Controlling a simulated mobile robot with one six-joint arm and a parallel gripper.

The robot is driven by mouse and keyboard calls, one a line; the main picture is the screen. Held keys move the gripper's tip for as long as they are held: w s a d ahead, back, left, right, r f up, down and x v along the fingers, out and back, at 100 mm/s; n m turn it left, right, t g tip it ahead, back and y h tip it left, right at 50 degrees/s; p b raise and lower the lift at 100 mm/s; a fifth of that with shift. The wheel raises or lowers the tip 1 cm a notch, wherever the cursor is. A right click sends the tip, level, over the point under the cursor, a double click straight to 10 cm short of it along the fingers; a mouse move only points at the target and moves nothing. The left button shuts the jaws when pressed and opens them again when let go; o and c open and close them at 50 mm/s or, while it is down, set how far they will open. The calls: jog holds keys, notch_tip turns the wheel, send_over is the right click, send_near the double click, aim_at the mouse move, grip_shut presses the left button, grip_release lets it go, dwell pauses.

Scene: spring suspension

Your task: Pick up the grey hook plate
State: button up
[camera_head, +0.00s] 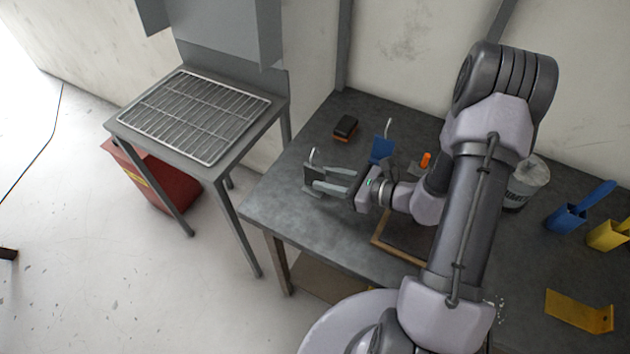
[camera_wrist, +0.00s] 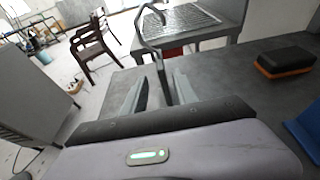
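The grey hook plate (camera_head: 313,173) is at the left part of the dark table, with its light curved hook rising above it. In the wrist view its hook (camera_wrist: 149,22) stands up ahead of my gripper, and its rod runs down between the two fingers. My gripper (camera_head: 327,181) reaches in from the right, low over the table, with its fingertips at the plate. The fingers are apart in both views, and the wrist view (camera_wrist: 160,84) shows a gap between them. The plate's lower part is mostly hidden, so I cannot tell whether a finger touches it.
A blue hook plate (camera_head: 381,150) stands close behind my gripper. A black and orange box (camera_head: 345,127) lies at the back. A wooden-edged tray (camera_head: 381,247) is below my arm. A white can (camera_head: 527,182), blue holder (camera_head: 566,219) and yellow plates (camera_head: 578,311) are right.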

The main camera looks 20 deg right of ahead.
aim_at(314, 174)
jog(key=x, duration=0.4)
jog(key=shift+w+b, duration=0.35)
grip_shut()
dwell(0.9)
